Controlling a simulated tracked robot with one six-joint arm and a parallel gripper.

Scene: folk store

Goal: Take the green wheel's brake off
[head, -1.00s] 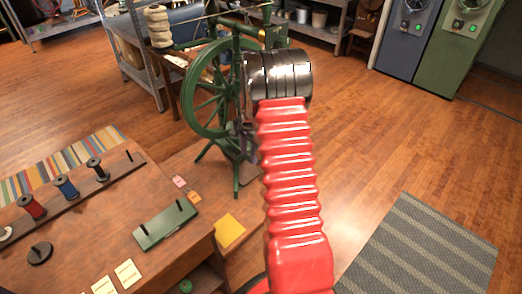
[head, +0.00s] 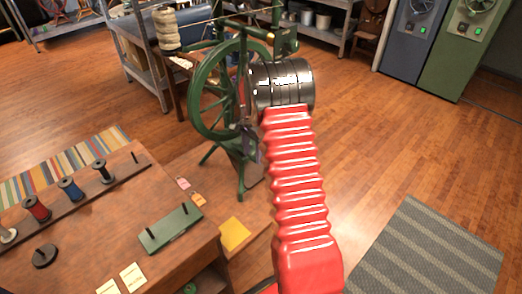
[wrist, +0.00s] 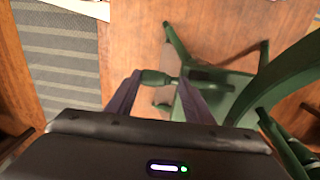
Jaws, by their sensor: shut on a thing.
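The green spinning wheel (head: 195,98) stands on three legs left of my arm in the head view. A white bundle of fibre (head: 166,30) sits on its upper left. My gripper (wrist: 158,82) is shut on a small green turned knob (wrist: 156,77), which shows between its two dark purple fingers in the wrist view. The knob seems to be the brake's handle; its link to the wheel is partly hidden. The wheel's rim (wrist: 275,85) curves at the right of the wrist view. In the head view my black wrist hides most of the gripper.
A wooden table (head: 90,240) with several spools (head: 68,190) and a green block (head: 170,228) stands at the lower left. A grey striped rug (head: 425,250) lies at the right. Blue and green cabinets (head: 440,45) stand behind.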

